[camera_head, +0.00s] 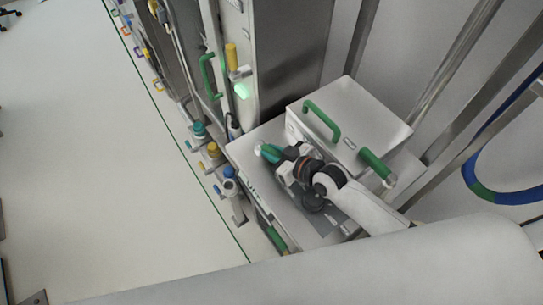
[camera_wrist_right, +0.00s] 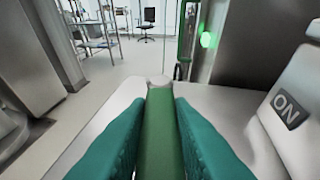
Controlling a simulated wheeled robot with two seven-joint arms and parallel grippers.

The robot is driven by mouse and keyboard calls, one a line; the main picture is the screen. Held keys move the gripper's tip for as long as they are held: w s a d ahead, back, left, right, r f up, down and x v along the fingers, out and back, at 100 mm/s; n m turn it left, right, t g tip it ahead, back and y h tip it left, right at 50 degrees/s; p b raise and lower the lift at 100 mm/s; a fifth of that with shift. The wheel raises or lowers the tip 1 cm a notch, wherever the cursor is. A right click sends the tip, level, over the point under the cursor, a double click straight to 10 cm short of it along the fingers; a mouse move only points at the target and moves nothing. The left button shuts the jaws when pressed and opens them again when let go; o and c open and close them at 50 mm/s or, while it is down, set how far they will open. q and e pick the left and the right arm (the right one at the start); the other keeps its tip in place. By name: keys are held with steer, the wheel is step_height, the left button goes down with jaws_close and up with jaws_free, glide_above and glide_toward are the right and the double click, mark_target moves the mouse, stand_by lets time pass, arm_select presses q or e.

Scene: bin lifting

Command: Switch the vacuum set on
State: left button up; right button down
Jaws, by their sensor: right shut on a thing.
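The vacuum set shows as a pale box (camera_head: 352,113) with a green loop handle (camera_head: 322,120) on top and a green bar handle (camera_head: 377,166) at its right. My right gripper (camera_head: 268,153) is over the lower pale surface at the box's left. In the right wrist view its teal fingers are shut on a green lever (camera_wrist_right: 160,130), one finger on each side. The lever has a pale end cap and points away from the wrist. A dark ON label (camera_wrist_right: 287,110) is on a pale face to the right. In the head view my gripper hides most of the lever. My left gripper is not in view.
A tall steel cabinet (camera_head: 278,50) with a green handle (camera_head: 208,77) and a lit green lamp (camera_head: 242,91) stands behind. A blue hose (camera_head: 514,197) hangs at the right. Open floor (camera_head: 90,130) lies at the left, with a chair (camera_wrist_right: 147,28) far off.

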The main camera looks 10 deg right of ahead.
mark_target(273, 152)
steer(key=shift+w+d+r+n+y, duration=0.1)
steer(key=shift+w+r+n+y, duration=0.05)
steer(key=shift+n+y, duration=0.15)
steer(key=c, duration=1.3)
jaws_free()
step_height(273, 152, up, 10)
steer(key=shift+f+b, duration=0.1)
steer(key=shift+b, duration=0.35)
